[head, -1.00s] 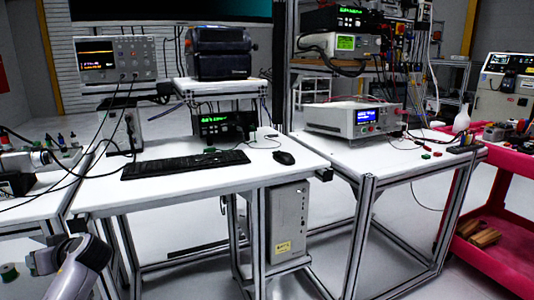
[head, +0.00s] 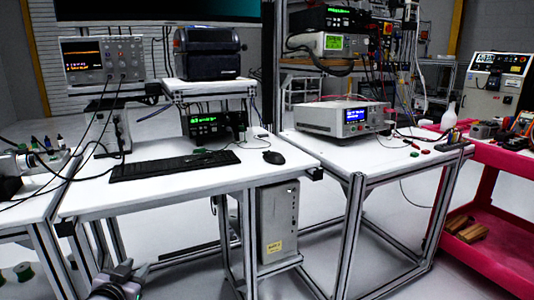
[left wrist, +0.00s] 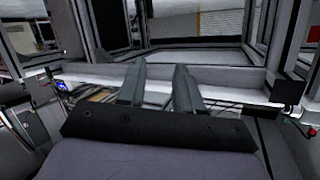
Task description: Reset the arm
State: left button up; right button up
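My left gripper (head: 122,272) shows at the bottom left of the head view, low in front of the white workbench (head: 200,187) and below its top. It touches nothing that I can see. In the left wrist view, the two grey fingers of my left gripper (left wrist: 158,84) stand apart with a gap between them, and nothing is held there. The gripper is open. My right arm and right gripper are not in view.
A keyboard (head: 174,165) and mouse (head: 273,157) lie on the workbench. A computer case (head: 279,222) hangs under it. A second bench (head: 385,165) stands to the right, then a red cart (head: 490,240). Open floor shows between the bench legs.

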pick_arm(q)
jog(key=s+d+f+g+h, duration=0.15)
jog(key=s+d+f, duration=0.3)
jog(key=s, duration=0.55)
jog(key=s+d+f+g+h, duration=0.15)
jog(key=s+d+f, duration=0.3)
jog(key=s, duration=0.55)
jog(key=s+d+f+g, duration=0.2)
jog(key=s+d+f, duration=0.3)
jog(key=s, duration=0.5)
notch_tip(320, 180, up, 9)
jog(key=s+a+p, duration=0.1)
jog(key=a+p, duration=0.1)
jog(key=p, duration=1)
jog(key=shift+a+r, duration=0.15)
jog(key=shift+r, duration=0.05)
